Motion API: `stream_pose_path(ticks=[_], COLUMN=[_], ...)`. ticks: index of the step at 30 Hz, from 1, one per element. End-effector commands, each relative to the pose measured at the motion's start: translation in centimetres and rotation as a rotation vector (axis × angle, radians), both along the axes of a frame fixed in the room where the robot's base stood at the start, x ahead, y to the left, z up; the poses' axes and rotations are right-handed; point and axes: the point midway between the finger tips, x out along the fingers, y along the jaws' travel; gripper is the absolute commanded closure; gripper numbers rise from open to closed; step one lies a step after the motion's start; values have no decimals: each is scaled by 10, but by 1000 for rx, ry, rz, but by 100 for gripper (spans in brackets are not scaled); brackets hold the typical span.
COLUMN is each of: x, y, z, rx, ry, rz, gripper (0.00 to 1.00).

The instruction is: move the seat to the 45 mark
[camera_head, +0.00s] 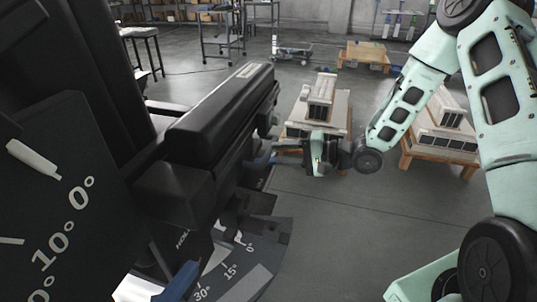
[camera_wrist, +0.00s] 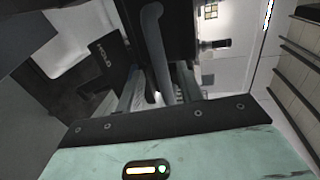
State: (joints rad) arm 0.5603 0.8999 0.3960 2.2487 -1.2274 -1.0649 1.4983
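The black padded seat (camera_head: 225,105) fills the left middle of the head view. Below it is an angle scale plate (camera_head: 232,262) with 0°, 15° and 30° marks; a 45 mark and the seat's pointer cannot be made out. My gripper (camera_head: 282,152) is at the far right side of the seat mechanism, pointing left. In the wrist view, my gripper's fingers (camera_wrist: 160,92) stand apart, with a grey curved bar (camera_wrist: 153,35) reaching down between them. I see no clear contact with the bar. A label reading HOLD (camera_wrist: 97,60) shows left of it.
A second dark plate (camera_head: 65,215) with 0° and 10° marks stands close at left. A blue lever (camera_head: 178,283) is at the bottom. Loaded wooden pallets (camera_head: 440,150) stand behind my arm.

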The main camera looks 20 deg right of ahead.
Motion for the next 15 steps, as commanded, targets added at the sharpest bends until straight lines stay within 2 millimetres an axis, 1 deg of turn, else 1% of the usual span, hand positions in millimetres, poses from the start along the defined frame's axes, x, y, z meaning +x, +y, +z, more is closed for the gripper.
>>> stream_pose_path(ticks=[1,3,6,10,15], x=[5,11,19,24,26], y=[9,18,26,33,36], z=[-3,-5,-7,-9,-10], rx=[0,0,0,0,-1], ry=[1,1,0,1,1], rz=[4,4,2,0,0], gripper=[63,63,63,63,63])
